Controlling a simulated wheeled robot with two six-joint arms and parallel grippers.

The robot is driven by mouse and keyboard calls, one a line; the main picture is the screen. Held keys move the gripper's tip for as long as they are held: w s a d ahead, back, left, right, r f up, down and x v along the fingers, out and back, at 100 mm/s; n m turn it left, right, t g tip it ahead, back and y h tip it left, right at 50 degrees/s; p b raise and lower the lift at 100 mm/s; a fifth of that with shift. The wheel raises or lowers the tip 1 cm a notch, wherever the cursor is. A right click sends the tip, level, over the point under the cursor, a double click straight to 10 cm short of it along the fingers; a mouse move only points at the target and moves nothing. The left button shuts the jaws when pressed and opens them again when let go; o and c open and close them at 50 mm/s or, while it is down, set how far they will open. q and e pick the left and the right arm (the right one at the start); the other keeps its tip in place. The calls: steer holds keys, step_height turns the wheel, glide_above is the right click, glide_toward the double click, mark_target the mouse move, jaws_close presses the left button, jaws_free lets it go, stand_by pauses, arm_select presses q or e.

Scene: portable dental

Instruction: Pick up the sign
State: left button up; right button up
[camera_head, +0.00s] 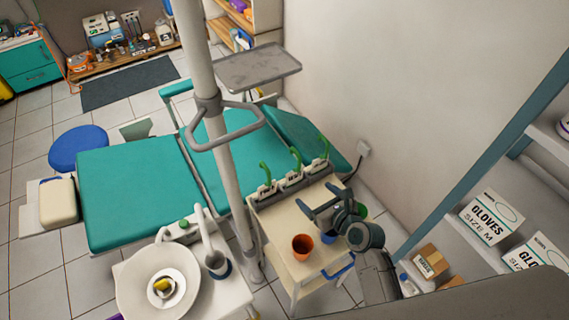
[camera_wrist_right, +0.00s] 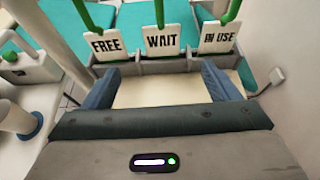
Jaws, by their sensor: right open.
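Three white signs with green hooked handles stand in a grey rack (camera_wrist_right: 150,66) at the back of a small cream cart (camera_head: 274,226). In the head view the green handles (camera_head: 295,157) rise above the rack. My right gripper (camera_head: 316,197) is open and empty over the cart, in front of the rack. Its fingers (camera_wrist_right: 160,84) are spread below the signs in the wrist view, apart from them. My left gripper is out of view.
An orange cup (camera_head: 302,246) and a blue cup (camera_head: 328,237) stand on the cart near my right gripper. A grey pole (camera_head: 222,150) rises left of the cart, by the teal dental chair (camera_head: 135,190). Shelves with glove boxes (camera_head: 491,218) are at the right.

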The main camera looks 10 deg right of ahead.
mark_target(295, 175)
steer(key=x, duration=0.3)
steer(key=p+x, duration=0.1)
steer(key=x, duration=0.5)
steer(key=shift+w+r+p, duration=0.25)
steer(key=shift+w+p, duration=0.1)
steer(key=shift+w, duration=0.15)
steer(key=shift+w+a+f, duration=0.15)
steer(key=shift+w+f, duration=0.05)
steer(key=shift+w, duration=0.1)
steer(key=shift+w+a+f, duration=0.1)
steer(key=shift+w, duration=0.1)
steer(key=shift+s, duration=0.1)
steer(key=shift+c, duration=1.1)
steer(key=c, duration=0.9)
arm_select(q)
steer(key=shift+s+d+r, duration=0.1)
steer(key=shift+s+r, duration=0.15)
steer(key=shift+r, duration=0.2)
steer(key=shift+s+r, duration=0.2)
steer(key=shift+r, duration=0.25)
arm_select(e)
steer(key=shift+o, duration=0.2)
steer(key=shift+r, duration=5.05)
